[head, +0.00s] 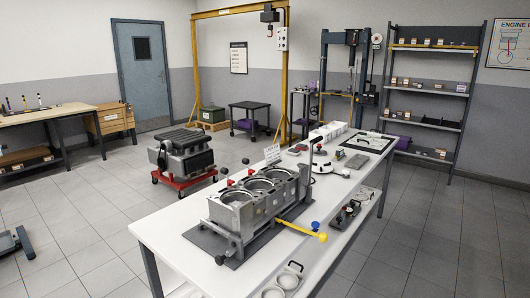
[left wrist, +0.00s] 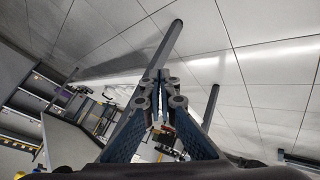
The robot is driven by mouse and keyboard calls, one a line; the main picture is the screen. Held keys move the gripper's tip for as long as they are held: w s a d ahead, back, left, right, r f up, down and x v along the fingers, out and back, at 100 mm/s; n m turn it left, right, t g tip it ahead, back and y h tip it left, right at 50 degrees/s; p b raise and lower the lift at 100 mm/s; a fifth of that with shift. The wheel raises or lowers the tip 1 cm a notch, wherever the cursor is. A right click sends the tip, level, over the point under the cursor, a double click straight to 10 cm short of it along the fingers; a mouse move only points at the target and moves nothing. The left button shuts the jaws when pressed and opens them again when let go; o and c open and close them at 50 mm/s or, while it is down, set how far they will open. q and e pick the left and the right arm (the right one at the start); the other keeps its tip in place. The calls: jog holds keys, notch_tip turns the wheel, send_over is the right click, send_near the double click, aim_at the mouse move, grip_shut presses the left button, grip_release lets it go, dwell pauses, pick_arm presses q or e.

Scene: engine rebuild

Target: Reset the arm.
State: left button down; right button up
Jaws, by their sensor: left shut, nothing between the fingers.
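My left gripper (left wrist: 160,82) shows in the left wrist view, its two blue-grey fingers meeting at the tips. It is shut and empty, with nothing touching it. Neither gripper nor arm can be made out in the head view. My right gripper is not in view.
A white workbench (head: 165,233) runs through the head view, bearing an engine block (head: 241,213) with a yellow-handled tool (head: 301,230) beside it. An engine on a red dolly (head: 184,181) stands behind it to the left. Tiled floor (head: 70,235) at left is largely clear.

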pick_arm(q)
jog(key=s+a+f+m+g, duration=0.2)
jog(key=s+a+f, duration=0.1)
jog(key=s, duration=0.7)
jog(key=s+a+f+m+g+y, duration=0.1)
jog(key=s+a+f+m+g, duration=0.1)
jog(key=s+f, duration=0.4)
jog(key=s+a+f+m+g+y, duration=0.1)
jog(key=s+a+f+m+g, duration=0.2)
jog(key=s, duration=1)
jog(key=shift+s+a+f+g, duration=0.3)
jog(key=shift+a+f, duration=0.55)
jog(key=shift+f, duration=0.05)
